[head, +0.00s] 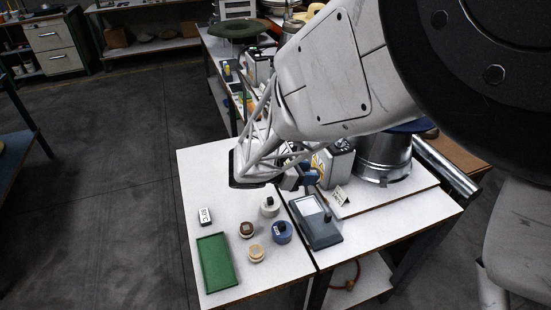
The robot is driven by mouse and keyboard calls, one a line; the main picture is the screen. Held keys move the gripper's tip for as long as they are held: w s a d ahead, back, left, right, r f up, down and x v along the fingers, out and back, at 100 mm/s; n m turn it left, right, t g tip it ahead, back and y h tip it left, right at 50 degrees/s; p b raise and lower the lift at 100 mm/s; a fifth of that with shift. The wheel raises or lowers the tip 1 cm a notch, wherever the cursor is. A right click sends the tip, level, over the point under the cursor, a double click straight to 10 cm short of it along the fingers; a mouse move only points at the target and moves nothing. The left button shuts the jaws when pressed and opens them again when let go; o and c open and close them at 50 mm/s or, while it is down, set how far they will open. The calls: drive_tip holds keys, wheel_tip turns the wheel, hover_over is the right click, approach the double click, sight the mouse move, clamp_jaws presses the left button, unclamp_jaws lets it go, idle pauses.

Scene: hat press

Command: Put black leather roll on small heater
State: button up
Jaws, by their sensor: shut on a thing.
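My gripper (300,180) is above the white table, near the seam between its left and right parts. Its fingers are small and partly hidden by my wrist. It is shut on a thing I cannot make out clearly. I take it for the black leather roll, as no separate black roll shows on the table. Below and to the right of the gripper is a grey-blue device (316,222) with a pale flat top. A boxy unit (333,165) with a yellow mark stands behind the gripper. I cannot tell for sure which of these is the small heater.
White (270,206), blue (282,232), brown (247,230) and tan (256,253) round pieces stand on the left part. A green tray (215,262) and a labelled block (205,216) are farther left. A metal drum (384,158) and a small sign (341,195) stand at right.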

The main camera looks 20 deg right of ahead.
drive_tip(key=shift+f, duration=2.8)
drive_tip(key=shift+f, duration=0.1)
drive_tip(key=shift+f, duration=2)
drive_tip(key=shift+f, duration=0.6)
drive_tip(key=o, duration=0.9)
drive_tip(key=shift+r, duration=0.15)
drive_tip(key=shift+r, duration=0.5)
drive_tip(key=shift+v, duration=6.05)
